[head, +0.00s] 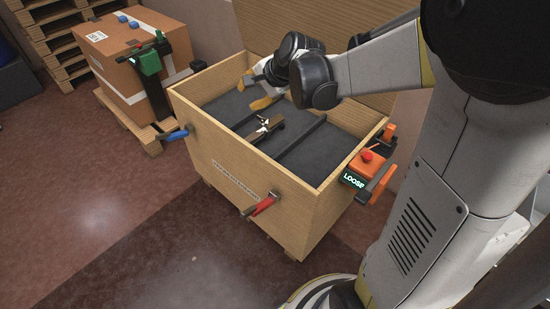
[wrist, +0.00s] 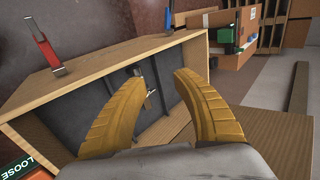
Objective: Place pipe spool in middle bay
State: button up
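An open wooden crate (head: 215,165) has a dark lining split by low dividers (head: 300,138). A small brownish-grey piece with shiny metal parts, perhaps the pipe spool (head: 265,129), lies inside near the left divider. I cannot tell which bay it rests in. A shiny bit of it shows small between my fingers in the wrist view (wrist: 151,94). My gripper (head: 253,91) is over the crate's back-left part, behind and above the piece. Its two yellow fingers stand apart and empty in the wrist view (wrist: 161,76).
An orange box with a red button and a "LOOSE" display (head: 358,172) is on the right wall. A cardboard box (head: 125,60) on a pallet stands left. The front floor is clear.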

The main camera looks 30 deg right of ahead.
jog(key=s+a+n+h, duration=0.1)
jog(key=s+a+n, duration=0.1)
jog(key=s+n, duration=0.5)
jog(key=s+a+r+n+h, duration=0.1)
jog(key=s+a+n, duration=0.2)
jog(key=s, duration=1.5)
jog(key=n, duration=0.4)
jog(key=shift+r+g+h, duration=0.25)
jog(key=shift+g+h, duration=0.05)
jog(key=shift+g, duration=0.1)
jog(key=shift+d, duration=0.15)
